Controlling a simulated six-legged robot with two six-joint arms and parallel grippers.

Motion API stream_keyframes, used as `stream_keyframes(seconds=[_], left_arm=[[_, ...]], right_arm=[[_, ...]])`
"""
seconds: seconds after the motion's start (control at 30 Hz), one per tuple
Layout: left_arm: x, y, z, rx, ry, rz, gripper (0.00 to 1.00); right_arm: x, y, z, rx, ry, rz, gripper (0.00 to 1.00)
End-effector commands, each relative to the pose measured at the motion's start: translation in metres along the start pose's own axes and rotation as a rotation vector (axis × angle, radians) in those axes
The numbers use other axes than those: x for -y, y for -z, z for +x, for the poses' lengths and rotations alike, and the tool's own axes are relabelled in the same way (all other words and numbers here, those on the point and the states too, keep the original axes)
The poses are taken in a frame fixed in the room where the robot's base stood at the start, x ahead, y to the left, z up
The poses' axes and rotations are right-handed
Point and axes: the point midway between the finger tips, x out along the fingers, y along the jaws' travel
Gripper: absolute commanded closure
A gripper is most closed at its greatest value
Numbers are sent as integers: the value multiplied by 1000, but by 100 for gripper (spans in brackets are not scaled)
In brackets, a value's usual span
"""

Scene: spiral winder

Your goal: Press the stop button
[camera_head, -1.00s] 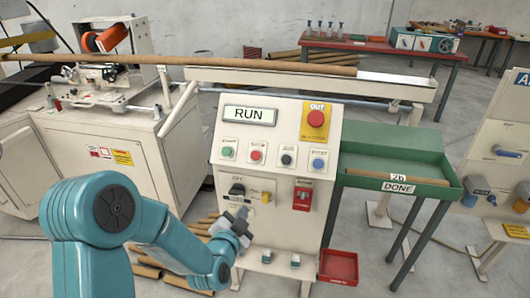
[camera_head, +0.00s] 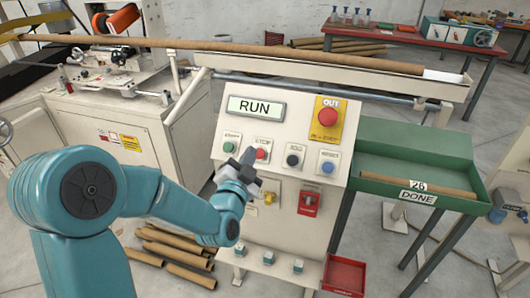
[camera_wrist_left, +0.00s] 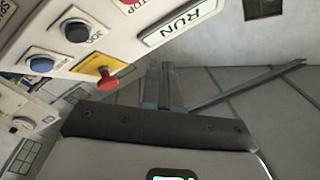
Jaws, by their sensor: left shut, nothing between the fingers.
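The red stop button (camera_head: 261,155) sits on the sloped white control panel, between the green button (camera_head: 229,148) and the black button (camera_head: 293,160). My left gripper (camera_head: 248,156) is shut and empty. Its fingertips appear just left of the stop button and partly cover its edge and label; I cannot tell whether they touch the panel. In the left wrist view the shut fingers (camera_wrist_left: 165,88) point toward the panel, and red stop lettering shows at the top edge. The display (camera_head: 255,107) reads RUN. My right gripper is not in view.
A big red button on a yellow plate (camera_head: 328,117), a blue button (camera_head: 327,168) and a red switch (camera_head: 308,202) share the panel. A cardboard tube (camera_head: 260,53) runs above it. A green tray (camera_head: 400,150) marked DONE stands right.

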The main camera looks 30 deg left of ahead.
Motion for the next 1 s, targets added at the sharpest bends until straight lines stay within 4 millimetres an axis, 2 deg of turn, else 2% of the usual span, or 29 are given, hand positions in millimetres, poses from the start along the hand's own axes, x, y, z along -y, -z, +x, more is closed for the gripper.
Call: stream_keyframes(seconds=[0.2,0.57,1.0], left_arm=[[10,1,-5,-8,23,0,100],[7,1,-2,-8,19,0,100],[-23,-27,40,-8,18,0,100]], right_arm=[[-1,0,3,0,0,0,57],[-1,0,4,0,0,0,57],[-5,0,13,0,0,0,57]])
